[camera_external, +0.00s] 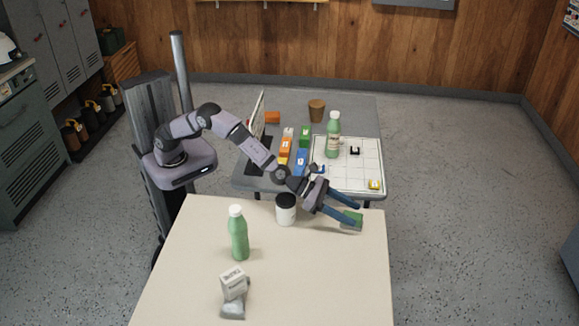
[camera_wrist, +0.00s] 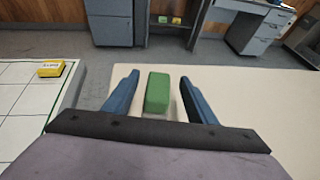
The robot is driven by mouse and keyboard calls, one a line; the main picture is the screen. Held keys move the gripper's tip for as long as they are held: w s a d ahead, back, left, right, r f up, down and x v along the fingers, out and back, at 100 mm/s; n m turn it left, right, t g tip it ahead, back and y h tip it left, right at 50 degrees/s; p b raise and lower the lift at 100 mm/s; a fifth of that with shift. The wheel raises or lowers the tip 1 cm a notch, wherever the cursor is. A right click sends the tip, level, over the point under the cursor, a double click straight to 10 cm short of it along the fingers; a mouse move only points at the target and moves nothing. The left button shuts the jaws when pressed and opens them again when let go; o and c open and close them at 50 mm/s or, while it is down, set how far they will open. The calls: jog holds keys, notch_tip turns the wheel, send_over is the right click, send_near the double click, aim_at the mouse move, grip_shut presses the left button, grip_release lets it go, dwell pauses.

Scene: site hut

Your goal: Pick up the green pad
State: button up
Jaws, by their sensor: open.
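The green pad (camera_external: 352,219) is a small green block on the cream table, near its far right corner. In the wrist view the green pad (camera_wrist: 158,93) lies between my two blue fingers, with a gap on each side. My gripper (camera_external: 352,204) is open and empty, low over the table's far right, with its fingers reaching towards the pad. In the wrist view my gripper (camera_wrist: 165,80) shows both fingers spread apart. In the external view a finger hides part of the pad. I cannot tell the exact height of the fingers over the table.
On the cream table (camera_external: 320,280) stand a white jar with a dark lid (camera_external: 286,210), a green bottle (camera_external: 238,235) and a white-and-grey item (camera_external: 234,290). Behind, a grey table (camera_external: 360,112) holds a white grid board (camera_external: 350,178), another green bottle (camera_external: 333,135) and coloured blocks. The cream table's right front is clear.

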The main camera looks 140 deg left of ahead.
aim_at(359, 216)
jog(key=shift+p+x, duration=0.9)
jog(key=shift+x, duration=0.2)
jog(key=shift+p+x, duration=0.95)
jog(key=shift+x, duration=0.3)
jog(key=shift+a, duration=0.1)
jog(key=shift+r, duration=0.1)
jog(key=c, duration=1.2)
